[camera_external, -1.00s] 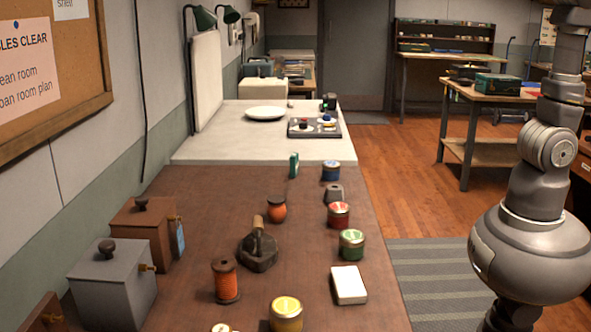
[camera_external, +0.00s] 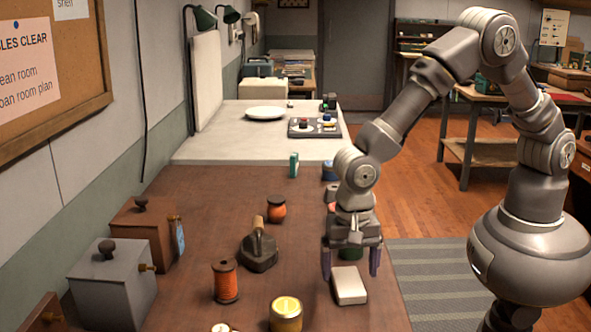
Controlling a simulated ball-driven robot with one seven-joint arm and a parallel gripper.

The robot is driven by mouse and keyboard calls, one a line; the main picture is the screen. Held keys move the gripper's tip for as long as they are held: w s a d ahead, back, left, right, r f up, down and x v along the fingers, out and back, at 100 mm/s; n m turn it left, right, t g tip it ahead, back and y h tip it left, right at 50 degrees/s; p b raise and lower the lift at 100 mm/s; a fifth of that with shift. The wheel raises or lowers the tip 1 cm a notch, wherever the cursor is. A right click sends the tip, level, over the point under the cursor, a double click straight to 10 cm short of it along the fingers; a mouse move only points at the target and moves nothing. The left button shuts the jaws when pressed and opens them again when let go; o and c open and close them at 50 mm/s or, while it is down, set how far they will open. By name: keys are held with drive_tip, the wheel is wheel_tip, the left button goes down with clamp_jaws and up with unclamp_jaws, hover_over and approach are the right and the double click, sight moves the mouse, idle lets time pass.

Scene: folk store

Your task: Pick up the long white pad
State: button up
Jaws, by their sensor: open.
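The long white pad (camera_external: 349,287) lies flat on the brown table near its right edge. It is a pale block with rounded corners. My gripper (camera_external: 351,272) points down over the pad's far end, its two fingers spread apart to the left and right of it. The fingers look open, and the pad still rests on the table. I cannot tell whether either finger touches the pad.
A yellow tin (camera_external: 286,313) is at front left, with an orange spool (camera_external: 225,281) and a dark iron (camera_external: 259,249) farther left. The table (camera_external: 375,313) is bare in front of the pad.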

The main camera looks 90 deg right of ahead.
wheel_tip(320, 180, down, 3)
drive_tip(key=shift+w+r, duration=0.1)
drive_tip(key=shift+r, duration=0.15)
drive_tip(key=c, duration=1.1)
drive_tip(key=shift+r, duration=0.1)
